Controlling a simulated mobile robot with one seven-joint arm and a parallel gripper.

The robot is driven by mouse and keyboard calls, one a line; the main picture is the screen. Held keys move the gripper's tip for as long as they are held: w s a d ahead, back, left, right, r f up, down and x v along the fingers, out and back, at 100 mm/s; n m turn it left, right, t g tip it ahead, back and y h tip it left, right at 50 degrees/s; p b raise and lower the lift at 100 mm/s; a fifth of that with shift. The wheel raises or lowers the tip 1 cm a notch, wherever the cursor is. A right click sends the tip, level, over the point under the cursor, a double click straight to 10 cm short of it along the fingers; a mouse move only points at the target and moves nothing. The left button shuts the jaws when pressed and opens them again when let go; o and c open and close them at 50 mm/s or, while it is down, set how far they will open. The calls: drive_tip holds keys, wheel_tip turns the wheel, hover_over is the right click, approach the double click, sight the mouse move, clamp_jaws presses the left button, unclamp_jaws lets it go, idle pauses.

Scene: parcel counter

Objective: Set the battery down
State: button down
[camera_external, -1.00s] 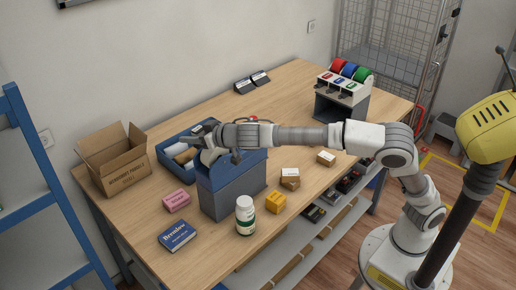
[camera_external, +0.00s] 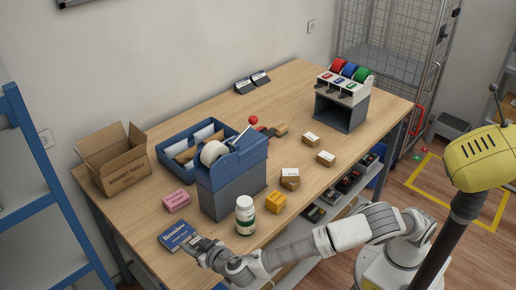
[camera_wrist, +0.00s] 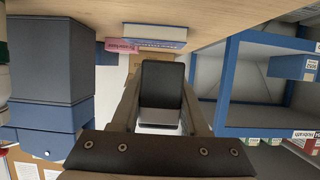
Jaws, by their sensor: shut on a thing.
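My gripper (camera_external: 198,246) is shut on the battery, a dark block (camera_wrist: 161,84) held between its two fingers in the wrist view. In the outside view my gripper is at the table's front left edge, beside the blue book (camera_external: 178,235). The battery is hard to tell from the fingers there. I cannot tell whether it touches the table (camera_external: 145,222). The blue book also shows beyond the battery in the wrist view (camera_wrist: 155,42).
A white bottle (camera_external: 245,217), a yellow box (camera_external: 275,202) and a pink block (camera_external: 176,199) stand nearby. An open carton (camera_external: 118,160) sits at the far left. A blue shelf rack (camera_external: 40,195) stands left of the table.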

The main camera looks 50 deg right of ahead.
wheel_tip(320, 180, down, 6)
drive_tip(key=shift+r+b, duration=0.15)
drive_tip(key=shift+b, duration=0.3)
drive_tip(key=shift+c, duration=2)
unclamp_jaws()
drive_tip(key=shift+s+r, duration=0.15)
drive_tip(key=v, duration=1.1)
drive_tip(key=shift+s+p, duration=0.3)
drive_tip(key=shift+p, duration=0.15)
drive_tip(key=shift+r, duration=0.1)
